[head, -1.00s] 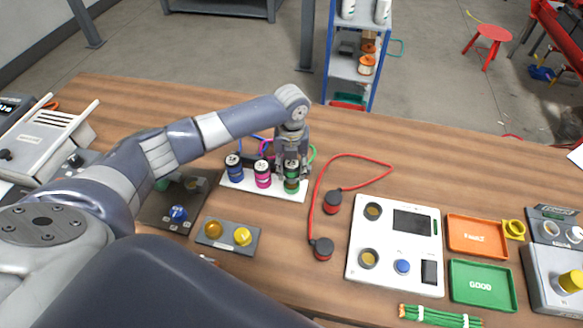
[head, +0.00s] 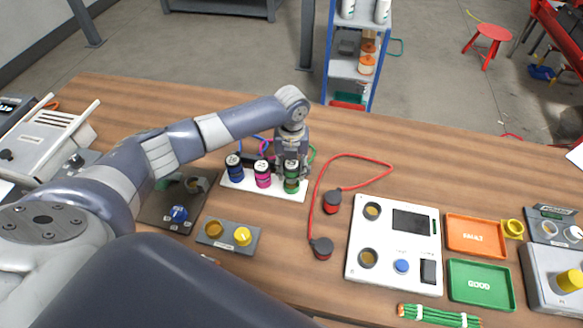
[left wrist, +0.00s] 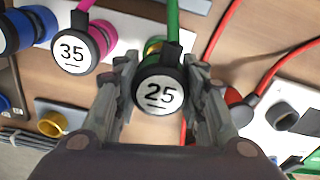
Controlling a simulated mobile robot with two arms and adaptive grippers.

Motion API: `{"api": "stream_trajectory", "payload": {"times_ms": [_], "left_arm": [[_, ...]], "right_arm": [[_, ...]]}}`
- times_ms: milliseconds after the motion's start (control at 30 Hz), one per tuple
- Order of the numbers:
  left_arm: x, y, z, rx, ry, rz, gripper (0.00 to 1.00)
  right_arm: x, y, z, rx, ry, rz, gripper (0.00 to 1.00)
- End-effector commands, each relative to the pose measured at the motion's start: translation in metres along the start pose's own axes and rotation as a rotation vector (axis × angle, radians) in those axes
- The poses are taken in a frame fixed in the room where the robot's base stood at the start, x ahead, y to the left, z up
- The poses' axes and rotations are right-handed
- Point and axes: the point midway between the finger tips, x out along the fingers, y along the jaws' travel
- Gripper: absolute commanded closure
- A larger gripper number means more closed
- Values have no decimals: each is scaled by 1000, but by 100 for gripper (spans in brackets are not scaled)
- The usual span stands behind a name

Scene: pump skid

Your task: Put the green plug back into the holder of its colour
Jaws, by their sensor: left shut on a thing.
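The green plug (head: 291,184) is at the right end of the white holder plate (head: 262,189), in line with a blue plug (head: 235,167) and a pink plug (head: 263,174). My left gripper (head: 291,170) comes down over the green plug from above and is shut on it. The pink plug's cap is marked 35. Whether the green plug is fully seated in its holder is hidden. My right gripper is not in view.
A red cable with two red-and-black plugs (head: 322,248) lies right of the holder plate. A white panel (head: 395,245), an orange FAULT tray (head: 477,250) and a green GOOD tray (head: 456,283) are further right. A grey block with yellow sockets (head: 228,245) sits in front.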

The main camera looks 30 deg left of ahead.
Motion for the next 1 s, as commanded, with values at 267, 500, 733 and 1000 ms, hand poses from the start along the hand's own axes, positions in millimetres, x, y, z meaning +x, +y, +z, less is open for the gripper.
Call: {"api": "stream_trajectory", "payload": {"times_ms": [267, 500, 733, 1000], "left_arm": [[0, 0, 0, 0, -1, -1, 91], [0, 0, 0, 0, 0, -1, 91], [4, 0, 0, 0, 0, 0, 91], [9, 0, 0, 0, 0, 0, 91]], "right_arm": [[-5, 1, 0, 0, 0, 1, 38], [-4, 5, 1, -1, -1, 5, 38], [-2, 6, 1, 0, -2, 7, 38], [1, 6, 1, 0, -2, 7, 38]]}}
